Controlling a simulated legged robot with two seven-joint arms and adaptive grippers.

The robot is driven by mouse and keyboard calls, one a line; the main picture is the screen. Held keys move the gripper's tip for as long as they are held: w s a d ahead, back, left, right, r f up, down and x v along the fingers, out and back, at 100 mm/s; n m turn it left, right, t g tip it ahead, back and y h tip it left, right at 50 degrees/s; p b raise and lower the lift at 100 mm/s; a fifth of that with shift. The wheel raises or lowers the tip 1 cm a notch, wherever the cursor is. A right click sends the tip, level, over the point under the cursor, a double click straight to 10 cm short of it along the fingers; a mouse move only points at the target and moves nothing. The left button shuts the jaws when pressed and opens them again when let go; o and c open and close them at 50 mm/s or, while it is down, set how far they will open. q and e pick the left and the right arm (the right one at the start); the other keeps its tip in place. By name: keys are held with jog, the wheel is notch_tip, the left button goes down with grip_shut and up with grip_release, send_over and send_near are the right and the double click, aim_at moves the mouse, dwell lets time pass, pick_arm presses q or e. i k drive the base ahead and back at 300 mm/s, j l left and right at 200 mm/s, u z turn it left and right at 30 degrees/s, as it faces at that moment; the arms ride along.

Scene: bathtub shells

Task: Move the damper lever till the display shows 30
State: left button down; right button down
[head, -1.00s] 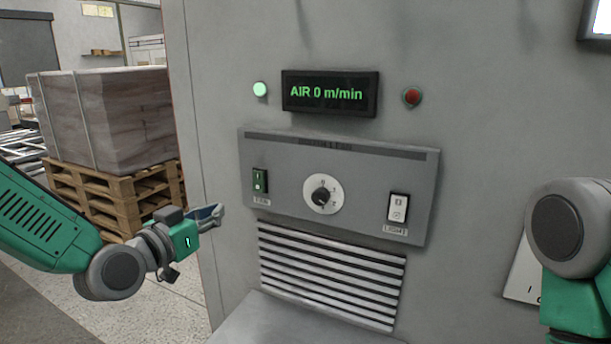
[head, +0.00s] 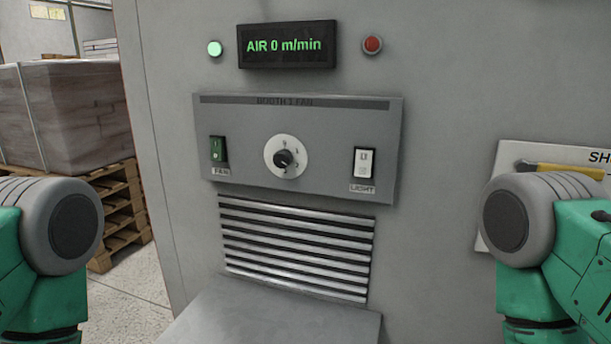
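The display (head: 287,45) on the grey wall reads "AIR 0 m/min" in green. Below it is the "BOOTH 1 FAN" panel (head: 330,120). The panel carries a black rotary knob (head: 284,158) on a white numbered dial, a green FAN switch (head: 218,150) at left and a white LIGHT switch (head: 364,163) at right. No damper lever can be made out. Parts of both my arms show at the lower left and right edges. Neither gripper is in view.
A louvred vent (head: 297,247) is under the panel, above a grey ledge (head: 275,318). A partly hidden sign (head: 540,155) is at right. A wrapped load (head: 65,115) on wooden pallets (head: 118,210) stands at left.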

aim_at(521, 165)
jog(key=z, duration=1.35)
